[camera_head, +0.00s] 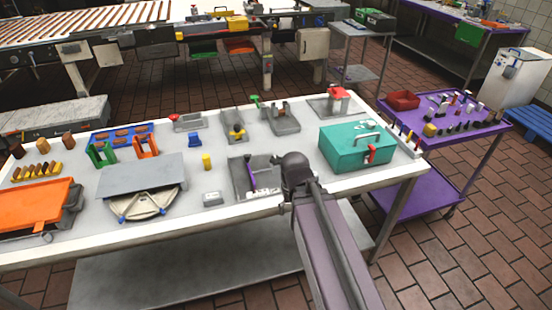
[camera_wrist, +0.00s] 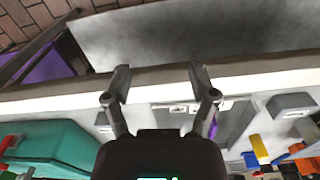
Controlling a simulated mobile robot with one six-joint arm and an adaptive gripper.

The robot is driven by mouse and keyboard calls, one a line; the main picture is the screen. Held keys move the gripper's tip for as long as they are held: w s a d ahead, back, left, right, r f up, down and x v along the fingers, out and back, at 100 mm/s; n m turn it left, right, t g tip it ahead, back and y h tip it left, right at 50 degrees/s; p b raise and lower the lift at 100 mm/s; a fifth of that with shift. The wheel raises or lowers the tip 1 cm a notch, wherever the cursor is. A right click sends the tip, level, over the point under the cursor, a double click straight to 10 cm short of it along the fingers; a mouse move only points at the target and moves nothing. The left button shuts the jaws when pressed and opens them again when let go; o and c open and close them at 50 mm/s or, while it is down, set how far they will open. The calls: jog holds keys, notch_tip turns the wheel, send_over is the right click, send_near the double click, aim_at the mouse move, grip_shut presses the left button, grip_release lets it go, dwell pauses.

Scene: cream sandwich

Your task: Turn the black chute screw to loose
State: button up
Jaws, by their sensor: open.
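I cannot single out a black chute screw in either view. In the head view, an orange sloped piece (camera_head: 38,205) with a dark part (camera_head: 72,203) on its right side lies at the table's left end; a screw there is too small to tell. My gripper shows in the wrist view (camera_wrist: 159,85), with its two fingers spread apart and nothing between them. It is above the table's front edge, by the grey tray (camera_wrist: 172,118). In the head view my dark wrist hides the fingers, right of that grey tray (camera_head: 240,186) with a purple-handled tool (camera_head: 250,172).
A teal box (camera_head: 352,148) stands right of my wrist; it also shows in the wrist view (camera_wrist: 55,143). A yellow cylinder (camera_head: 207,162), a small grey block (camera_head: 212,198) and a grey plate over a round device (camera_head: 143,205) stand left. A purple cart (camera_head: 430,192) is at right.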

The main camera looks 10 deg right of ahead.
aim_at(275, 159)
jog(key=shift+o, duration=0.3)
jog(key=w+r+m+p, duration=0.6)
jog(key=w+r+p, duration=0.1)
jog(key=w, duration=0.4)
jog(key=w+r+m+p, duration=0.7)
jog(key=w, duration=0.5)
jog(key=shift+w+a+r, duration=0.15)
jog(key=shift+w+r, duration=0.05)
jog(key=shift+w+r+m, duration=0.15)
jog(key=shift+w+m, duration=0.25)
jog(key=shift+w, duration=0.05)
notch_tip(275, 159, down, 14)
jog(key=b, duration=1.3)
jog(key=shift+r, duration=0.1)
jog(key=c, duration=1.1)
